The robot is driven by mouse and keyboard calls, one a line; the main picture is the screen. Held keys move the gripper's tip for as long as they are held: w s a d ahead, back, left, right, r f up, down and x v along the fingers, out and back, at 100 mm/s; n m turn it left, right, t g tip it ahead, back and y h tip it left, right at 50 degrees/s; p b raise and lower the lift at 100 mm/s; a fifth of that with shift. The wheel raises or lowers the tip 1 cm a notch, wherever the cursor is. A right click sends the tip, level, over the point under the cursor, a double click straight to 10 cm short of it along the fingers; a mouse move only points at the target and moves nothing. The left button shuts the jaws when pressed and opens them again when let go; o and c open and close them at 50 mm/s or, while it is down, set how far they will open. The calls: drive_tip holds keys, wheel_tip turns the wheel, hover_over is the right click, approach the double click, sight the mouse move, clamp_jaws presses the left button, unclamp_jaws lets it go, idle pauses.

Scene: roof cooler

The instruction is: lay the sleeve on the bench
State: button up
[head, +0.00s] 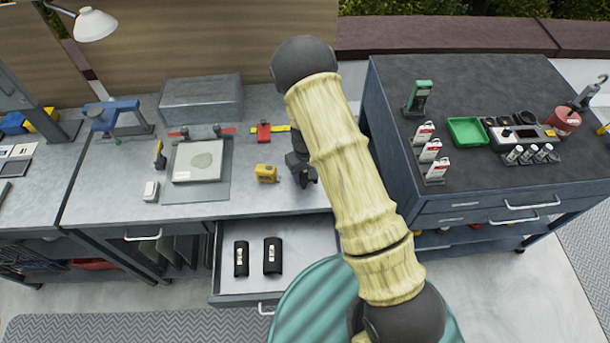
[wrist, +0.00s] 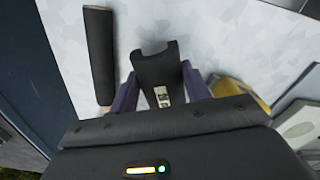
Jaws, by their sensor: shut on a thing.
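My gripper (wrist: 158,88) is shut on a black sleeve (wrist: 156,66), with a purple-grey finger on each side of it. The sleeve has a curved, notched end and a small pale label. In the head view my gripper (head: 304,174) is over the front right part of the grey bench (head: 225,208); the held sleeve cannot be told apart from the dark gripper there. In the wrist view the pale bench top shows under the sleeve; whether they touch I cannot tell. Two more black sleeves, one narrower (head: 241,258) and one wider (head: 272,255), lie in the open drawer.
A long black cylinder (wrist: 98,55) lies left of the held sleeve in the wrist view. A yellow tape measure (head: 266,173) is close left of my gripper. A grey box (head: 201,98) stands behind. The open drawer (head: 318,240) juts out below. A dark cabinet (head: 385,130) stands right.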

sight(306, 172)
drive_tip(key=shift+d+f, duration=0.1)
drive_tip(key=shift+f, duration=0.95)
drive_tip(key=shift+f, duration=0.1)
drive_tip(key=o, duration=0.9)
drive_tip(key=shift+o, duration=0.2)
wheel_tip(306, 172, up, 12)
drive_tip(key=b, duration=0.3)
drive_tip(key=shift+f, duration=0.25)
drive_tip(key=shift+r, duration=0.4)
